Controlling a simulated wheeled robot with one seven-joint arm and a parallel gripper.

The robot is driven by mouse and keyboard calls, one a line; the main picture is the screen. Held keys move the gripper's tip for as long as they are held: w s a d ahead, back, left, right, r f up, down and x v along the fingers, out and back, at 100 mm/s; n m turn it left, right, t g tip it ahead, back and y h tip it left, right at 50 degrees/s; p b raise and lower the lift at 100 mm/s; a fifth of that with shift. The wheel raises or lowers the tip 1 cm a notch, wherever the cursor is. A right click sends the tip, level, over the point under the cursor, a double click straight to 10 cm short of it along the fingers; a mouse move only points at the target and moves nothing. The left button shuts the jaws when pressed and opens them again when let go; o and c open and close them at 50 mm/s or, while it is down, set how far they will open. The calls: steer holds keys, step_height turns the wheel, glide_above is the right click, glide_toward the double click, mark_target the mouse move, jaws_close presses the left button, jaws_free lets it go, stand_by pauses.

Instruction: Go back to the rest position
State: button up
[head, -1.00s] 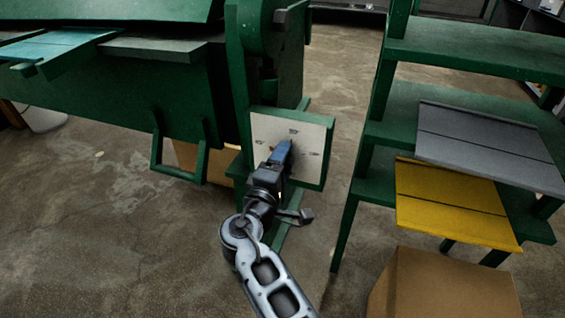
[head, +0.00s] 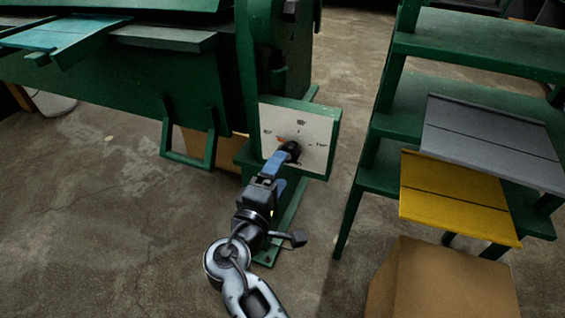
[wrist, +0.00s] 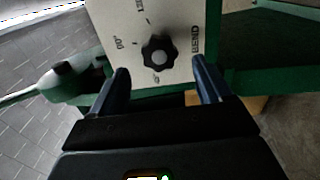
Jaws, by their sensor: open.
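My gripper (head: 276,165) is in front of the dial panel (head: 315,157) on the green machine, at the centre of the head view. In the wrist view my gripper (wrist: 163,85) has its two blue fingers spread apart with nothing between them. The black knob (wrist: 160,52) on the panel lies just beyond the fingertips, and a gap shows around it. In the head view the knob (head: 291,148) is partly covered by my gripper. Marks are printed around the knob.
The green machine (head: 130,95) fills the left, with a teal sheet (head: 60,35) on top. At right a green rack (head: 480,55) holds a grey panel (head: 490,150) and a yellow panel (head: 450,200). A cardboard box (head: 445,280) stands below. Floor at lower left is clear.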

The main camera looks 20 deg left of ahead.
steer(key=shift+s, duration=0.15)
stand_by(0.3)
steer(key=s+d+f+m+g+y, duration=0.2)
steer(key=s+d+f+m+g, duration=0.25)
steer(key=s+d+f, duration=0.9)
steer(key=s+d+m+g, duration=0.1)
steer(key=s+d+m, duration=0.5)
steer(key=s+d, duration=0.8)
steer(key=s+d+r+m+t+h, duration=0.1)
steer(key=s+d+r+m, duration=0.3)
steer(key=s+d+r, duration=0.4)
steer(key=s+d+r+m+t+h, duration=0.1)
steer(key=s+d+r+m, duration=0.25)
steer(key=s+r, duration=0.45)
step_height(320, 180, up, 28)
steer(key=w+p, duration=0.2)
steer(key=p, duration=2.3)
steer(key=shift+w+a+f, duration=0.15)
steer(key=shift+a+f, duration=0.05)
steer(key=shift+f, duration=0.05)
